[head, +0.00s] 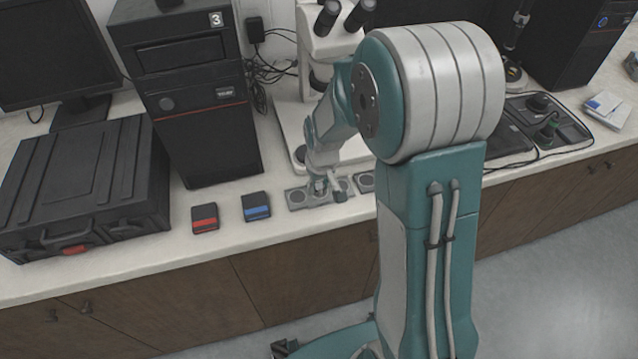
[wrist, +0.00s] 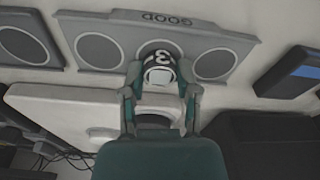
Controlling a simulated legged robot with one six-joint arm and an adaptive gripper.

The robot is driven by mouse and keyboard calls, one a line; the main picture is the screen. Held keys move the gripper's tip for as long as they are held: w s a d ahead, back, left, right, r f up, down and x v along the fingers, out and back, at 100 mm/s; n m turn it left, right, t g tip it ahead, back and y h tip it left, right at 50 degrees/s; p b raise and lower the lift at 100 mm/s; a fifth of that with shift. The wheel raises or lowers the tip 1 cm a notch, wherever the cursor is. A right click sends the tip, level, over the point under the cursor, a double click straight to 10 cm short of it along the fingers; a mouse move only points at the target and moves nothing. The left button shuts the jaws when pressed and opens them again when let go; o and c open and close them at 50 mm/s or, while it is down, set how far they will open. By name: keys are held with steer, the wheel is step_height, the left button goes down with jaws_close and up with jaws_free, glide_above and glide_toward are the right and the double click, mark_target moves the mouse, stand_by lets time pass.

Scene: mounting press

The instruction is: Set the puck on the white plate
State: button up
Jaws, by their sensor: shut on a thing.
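The puck (wrist: 158,58) is a small dark cylinder with a white 3 on its side and a pale end. It is at the middle round spot of a grey tray (wrist: 205,42) marked GOOD; whether it touches the tray I cannot tell. My gripper (wrist: 160,75) is shut on the puck, one finger on each side. In the head view my gripper (head: 320,187) is low over the grey tray (head: 297,198), and the puck is too small to make out. The white plate (head: 288,118) looks to be the microscope's flat base, just behind the tray; it also shows in the wrist view (wrist: 60,100).
The white microscope (head: 322,45) rises from the plate. A second grey tray (head: 364,181) lies to the right. A blue-marked box (head: 256,206) and a red-marked box (head: 204,218) lie left. A black tower (head: 205,125) and black case (head: 85,185) stand further left.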

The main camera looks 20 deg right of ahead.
steer(key=o, duration=1)
step_height(320, 180, up, 12)
steer(key=s, duration=0.1)
steer(key=s+r+t, duration=0.1)
steer(key=s+r, duration=0.2)
steer(key=s, duration=0.3)
steer(key=s+r+m+t, duration=0.1)
steer(key=s+r, duration=0.2)
steer(key=s, duration=0.4)
steer(key=s+r+m+t, duration=0.1)
steer(key=s+r+t, duration=0.1)
steer(key=s+r, duration=0.2)
steer(key=shift+s+r, duration=0.1)
steer(key=shift+s, duration=1.35)
steer(key=shift+c, duration=0.2)
